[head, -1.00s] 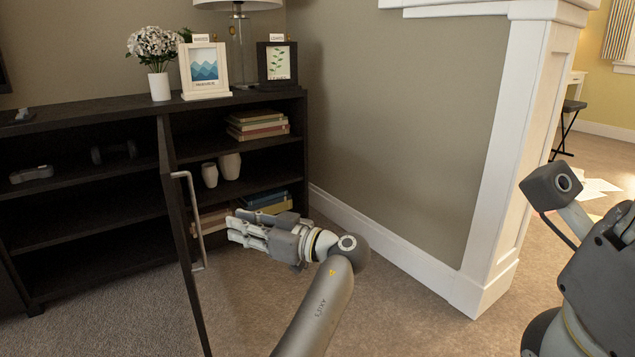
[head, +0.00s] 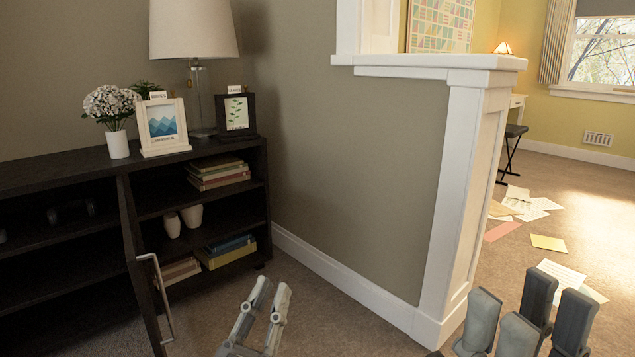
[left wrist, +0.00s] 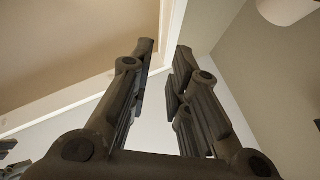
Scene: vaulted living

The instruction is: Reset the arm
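My left gripper (head: 270,290) points up at the bottom middle of the head view, in front of the bare wall and carpet. Its fingers stand apart with nothing between them. The left wrist view shows the same open fingers (left wrist: 163,60) against the ceiling and wall. My right gripper (head: 525,310) is at the bottom right of the head view, fingers up. Its finger pairs stand apart and hold nothing; its base is cut off by the frame edge.
A dark bookcase (head: 85,168) stands at the left, with a handled door (head: 140,245) swung open. A white-trimmed half wall (head: 465,180) stands right of centre. Papers (head: 525,205) lie on the carpet beyond it. A vase (head: 118,145), frames and a lamp (head: 193,30) top the bookcase.

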